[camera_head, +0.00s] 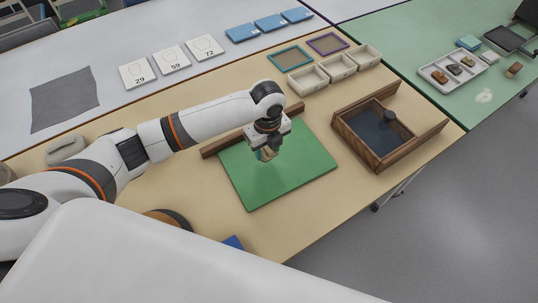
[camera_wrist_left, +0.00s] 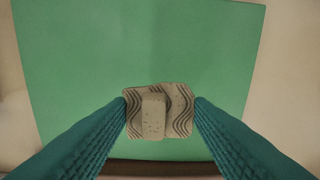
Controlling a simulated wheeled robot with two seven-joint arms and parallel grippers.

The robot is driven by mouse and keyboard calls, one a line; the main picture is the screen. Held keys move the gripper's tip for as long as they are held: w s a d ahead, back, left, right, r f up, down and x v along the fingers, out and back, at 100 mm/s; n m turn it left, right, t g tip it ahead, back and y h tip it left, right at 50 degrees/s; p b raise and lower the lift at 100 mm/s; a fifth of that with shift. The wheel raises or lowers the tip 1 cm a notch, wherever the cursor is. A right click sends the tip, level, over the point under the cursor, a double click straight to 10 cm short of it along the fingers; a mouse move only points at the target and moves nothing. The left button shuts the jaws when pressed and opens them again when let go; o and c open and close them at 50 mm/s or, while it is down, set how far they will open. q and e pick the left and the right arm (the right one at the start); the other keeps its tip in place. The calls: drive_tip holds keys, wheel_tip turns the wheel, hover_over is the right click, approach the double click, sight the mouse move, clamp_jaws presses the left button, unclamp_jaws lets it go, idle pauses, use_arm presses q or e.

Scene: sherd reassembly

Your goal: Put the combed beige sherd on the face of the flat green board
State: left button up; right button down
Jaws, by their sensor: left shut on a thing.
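The combed beige sherd (camera_wrist_left: 178,108) has dark wavy lines and a plain raised block across its middle. My left gripper (camera_wrist_left: 160,104) is shut on it, with one teal finger at each side. In the head view the gripper (camera_head: 267,151) points down over the flat green board (camera_head: 305,172), near the middle of its back half. The sherd shows there only as a small pale piece (camera_head: 268,156) under the fingers. It is over the board's face; I cannot tell whether it touches. The board also fills most of the left wrist view (camera_wrist_left: 80,60). My right gripper is not in view.
A wooden bar (camera_head: 222,145) runs along the board's back edge. An open wooden box (camera_head: 360,145) with a dark inside stands right of the board. Small pale bins (camera_head: 308,80) and two framed trays (camera_head: 290,57) lie behind. The board's front and right parts are clear.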

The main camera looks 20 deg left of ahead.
sight(267, 153)
use_arm(q)
drive_tip(key=shift+f, duration=2.25)
drive_tip(key=shift+f, duration=0.15)
drive_tip(key=o, duration=1)
wheel_tip(267, 153, up, 12)
drive_tip(key=shift+r, duration=0.25)
drive_tip(key=shift+d, duration=0.1)
